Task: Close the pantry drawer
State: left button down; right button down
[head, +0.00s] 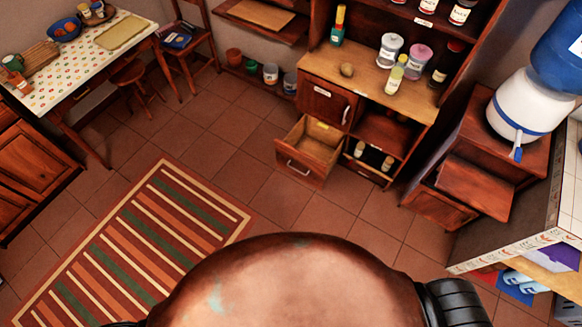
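The pantry drawer (303,168) is pulled out of the lower part of the wooden pantry cabinet (372,77), near the middle of the head view. Its wooden front has a pale handle and faces down-left. Its open top shows a mostly bare inside with a small yellowish item (322,126) at the back. Neither of my grippers is in view, and nothing is seen touching the drawer.
Jars and bottles (391,50) stand on the pantry counter. Small pots (270,73) sit left of the pantry. A water dispenser (520,103) stands on a cabinet at right. A striped rug (130,250) lies at left. Tiled floor (235,150) before the drawer is clear.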

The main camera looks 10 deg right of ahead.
aim_at(309, 153)
jog(key=u, duration=0.75)
jog(key=i, duration=0.65)
jog(key=z, duration=0.95)
